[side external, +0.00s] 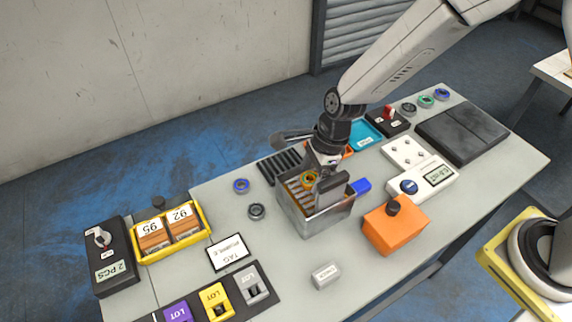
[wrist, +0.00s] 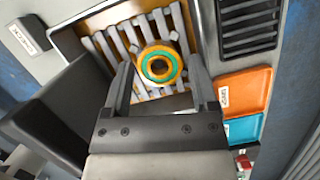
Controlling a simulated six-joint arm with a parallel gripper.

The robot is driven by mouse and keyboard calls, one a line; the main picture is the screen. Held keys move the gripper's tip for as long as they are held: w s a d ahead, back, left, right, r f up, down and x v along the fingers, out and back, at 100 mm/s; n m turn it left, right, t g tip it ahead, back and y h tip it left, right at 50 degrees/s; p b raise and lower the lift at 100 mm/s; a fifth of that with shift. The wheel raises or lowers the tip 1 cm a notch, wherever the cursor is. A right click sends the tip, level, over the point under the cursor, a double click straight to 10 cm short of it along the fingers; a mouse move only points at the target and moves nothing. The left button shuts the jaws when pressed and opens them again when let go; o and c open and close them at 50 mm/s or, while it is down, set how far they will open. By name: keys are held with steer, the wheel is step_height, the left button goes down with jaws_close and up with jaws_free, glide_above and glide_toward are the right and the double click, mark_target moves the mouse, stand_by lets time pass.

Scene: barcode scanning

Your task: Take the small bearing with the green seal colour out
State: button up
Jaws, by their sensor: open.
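A bearing with a green seal ring and an orange-yellow outer part (wrist: 160,66) lies on the slats inside a metal bin (side external: 318,224). The bearing also shows in the side view (side external: 308,179), partly hidden by my gripper. My gripper (wrist: 160,75) is open, with its two fingers reaching down into the bin on either side of the bearing in the wrist view. I cannot tell whether the fingers touch it. In the side view my gripper (side external: 322,185) is inside the bin's opening.
Loose bearings, blue (side external: 241,185) and dark (side external: 257,211), lie left of the bin. Several more, including a green one (side external: 426,101), are at the far right. An orange box (side external: 394,228) and a scale-like display device (side external: 425,180) stand close right. A black ribbed rack (wrist: 248,22) is beside the bin.

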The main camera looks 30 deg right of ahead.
mark_target(312, 177)
stand_by(0.4)
jaws_close()
steer(key=shift+r, duration=0.1)
step_height(312, 177, up, 10)
stand_by(0.8)
stand_by(0.4)
